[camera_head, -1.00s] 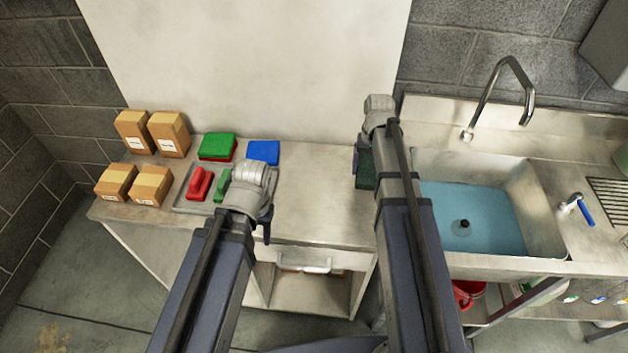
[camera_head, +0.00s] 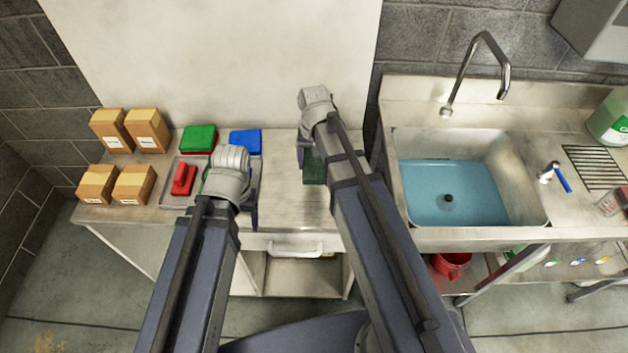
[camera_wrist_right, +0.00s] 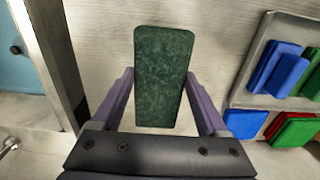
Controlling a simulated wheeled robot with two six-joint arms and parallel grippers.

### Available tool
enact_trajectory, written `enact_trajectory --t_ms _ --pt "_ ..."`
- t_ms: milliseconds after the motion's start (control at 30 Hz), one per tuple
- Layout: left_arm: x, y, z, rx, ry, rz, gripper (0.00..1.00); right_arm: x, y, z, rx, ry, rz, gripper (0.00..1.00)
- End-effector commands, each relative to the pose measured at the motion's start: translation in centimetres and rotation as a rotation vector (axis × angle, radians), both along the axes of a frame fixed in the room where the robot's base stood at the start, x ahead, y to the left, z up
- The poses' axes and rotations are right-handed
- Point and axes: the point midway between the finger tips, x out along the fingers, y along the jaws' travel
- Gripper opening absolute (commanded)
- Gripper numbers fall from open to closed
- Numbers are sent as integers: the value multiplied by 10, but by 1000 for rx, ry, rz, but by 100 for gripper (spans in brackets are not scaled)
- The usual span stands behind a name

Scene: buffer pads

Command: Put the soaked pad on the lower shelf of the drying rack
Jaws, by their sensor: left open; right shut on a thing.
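A dark green, mottled pad (camera_wrist_right: 163,80) stands out between the fingers of my right gripper (camera_wrist_right: 163,100) in the right wrist view. The gripper is shut on it. In the head view, the pad (camera_head: 314,168) shows below my right wrist (camera_head: 316,106), above the right part of the steel table (camera_head: 285,205). My left gripper (camera_head: 230,192) is at the tray's right side, open, its fingers largely hidden by its own wrist. I cannot make out a drying rack or its lower shelf in these views.
The grey tray (camera_head: 172,201) holds a red-handled block (camera_head: 183,180). Green (camera_head: 198,138) and blue (camera_head: 246,141) pads lie behind it. Several cardboard boxes (camera_head: 134,184) stand at left. The sink (camera_head: 515,195) holds blue water.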

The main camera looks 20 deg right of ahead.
Motion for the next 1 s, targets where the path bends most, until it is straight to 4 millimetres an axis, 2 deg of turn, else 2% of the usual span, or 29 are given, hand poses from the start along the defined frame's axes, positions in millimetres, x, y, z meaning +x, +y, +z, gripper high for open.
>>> enact_trajectory --t_ms 33,200,467,800,1000 --pt "0 0 -17 0 0 0 73 0 0 -16 0 0 0 21" --pt "0 0 -41 0 0 1 73 0 0 -41 0 0 0 21" --pt "0 0 -45 0 0 1 73 0 0 -45 0 0 0 21" --pt "0 0 -81 0 0 0 73 0 0 -81 0 0 0 21" --pt "0 0 -80 0 0 1 73 0 0 -80 0 0 0 21"
